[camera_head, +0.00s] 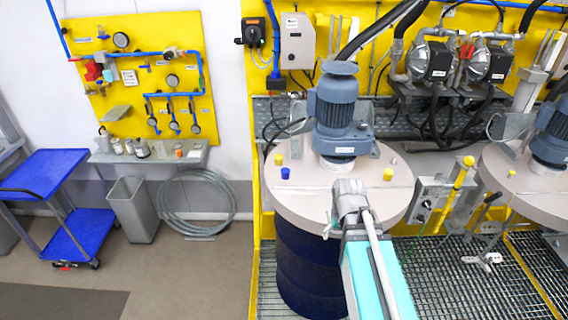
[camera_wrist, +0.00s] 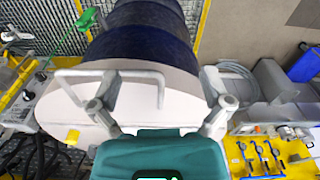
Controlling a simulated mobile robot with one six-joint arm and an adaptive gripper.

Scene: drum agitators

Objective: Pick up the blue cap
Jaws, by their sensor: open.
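The blue cap (camera_head: 285,173) is a small cap on the left part of the round beige lid (camera_head: 300,205) of the near drum, left of the motor, in the head view. I cannot make it out in the wrist view, where my gripper covers much of the lid. My gripper (camera_head: 334,226) is over the front edge of the lid in the head view, right of and nearer than the blue cap, and apart from it. In the wrist view my gripper (camera_wrist: 160,90) has its fingers spread wide, with nothing held between them.
Yellow caps (camera_head: 278,159) (camera_head: 388,174) stand on the same lid. The blue-grey motor (camera_head: 340,110) rises from its middle. A second drum lid (camera_head: 525,190) is at the right. A grey bin (camera_head: 133,208) and a blue cart (camera_head: 50,175) stand left; the floor there is open.

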